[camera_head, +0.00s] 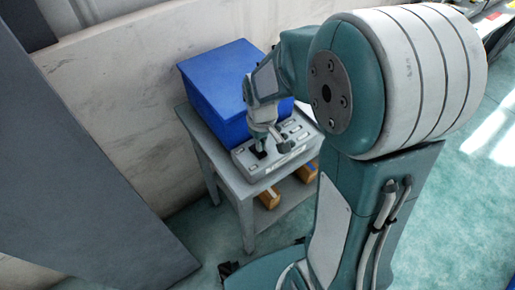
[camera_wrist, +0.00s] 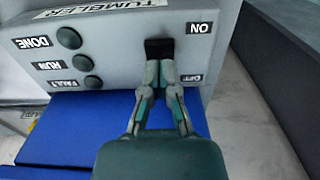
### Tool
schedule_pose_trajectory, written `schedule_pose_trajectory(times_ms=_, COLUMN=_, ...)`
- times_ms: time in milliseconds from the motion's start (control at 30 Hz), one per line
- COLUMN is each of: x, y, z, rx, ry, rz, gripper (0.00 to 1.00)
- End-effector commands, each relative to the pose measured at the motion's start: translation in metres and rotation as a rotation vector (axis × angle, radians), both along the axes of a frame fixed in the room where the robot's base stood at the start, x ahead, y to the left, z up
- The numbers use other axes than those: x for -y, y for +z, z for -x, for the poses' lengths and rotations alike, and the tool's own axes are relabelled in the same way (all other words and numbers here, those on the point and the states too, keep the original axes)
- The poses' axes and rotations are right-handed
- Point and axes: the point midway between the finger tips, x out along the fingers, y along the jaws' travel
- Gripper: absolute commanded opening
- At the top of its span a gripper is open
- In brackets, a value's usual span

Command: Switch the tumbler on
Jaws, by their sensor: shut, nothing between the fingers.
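The tumbler panel is a light grey box (camera_head: 252,167) on a small grey table in the head view. In the wrist view its face (camera_wrist: 115,70) carries a TUMBLER label at the top edge. A black switch (camera_wrist: 159,44) sits between an ON label (camera_wrist: 199,28) and an OFF label (camera_wrist: 190,78), nearer ON in this view. My gripper (camera_wrist: 160,68) is shut and empty, its fingertips at the lower edge of the black switch. They partly hide it, so its exact position and any contact are unclear.
Round dark lamps marked DONE (camera_wrist: 69,38), RUN (camera_wrist: 83,62) and FAULT (camera_wrist: 93,82) lie left of the switch. A blue bin (camera_head: 215,95) stands beside the panel on the table (camera_head: 205,145). Orange-brown items (camera_head: 269,198) lie on its lower shelf. A wall is behind.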

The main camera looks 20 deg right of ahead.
Motion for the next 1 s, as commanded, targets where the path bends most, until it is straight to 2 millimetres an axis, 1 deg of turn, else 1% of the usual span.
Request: schedule_pose_trajectory(times_ms=1000, x=0.0, y=-0.013, z=0.0, rx=-0.001, ry=0.0, rz=0.0, gripper=0.0)
